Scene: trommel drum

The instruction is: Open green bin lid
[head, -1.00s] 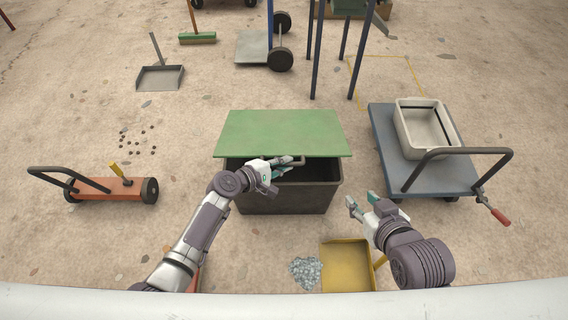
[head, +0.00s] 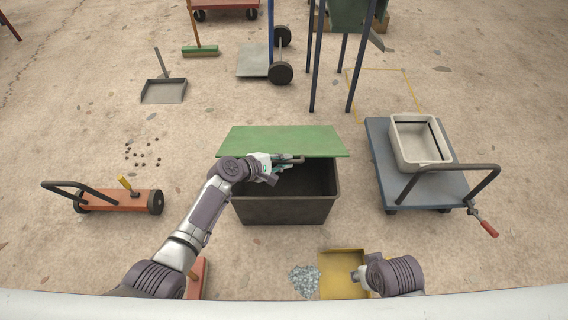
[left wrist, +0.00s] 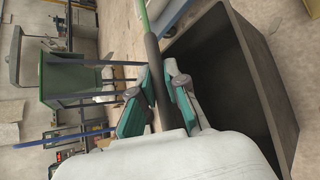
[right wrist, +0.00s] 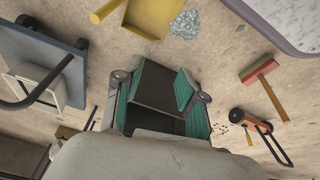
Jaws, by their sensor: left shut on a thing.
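The green lid (head: 285,140) stands raised and tilted at the back of the dark bin (head: 285,211), whose dark interior shows below it. The lid's bar handle (head: 299,161) is at its front edge. My left gripper (head: 280,167) is shut on this handle, above the bin's opening. In the left wrist view, the dark handle (left wrist: 151,48) runs between the fingers, beside the open bin (left wrist: 262,70). My right gripper (right wrist: 158,90) has its fingers apart and seems empty. In the head view its fingers are mostly hidden by its own wrist, near the yellow dustpan.
The yellow dustpan (head: 340,262) and a grey gravel pile (head: 304,281) lie in front of the bin. A blue cart (head: 384,150) with a pale tub (head: 418,142) stands right. An orange trolley (head: 115,201) stands left.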

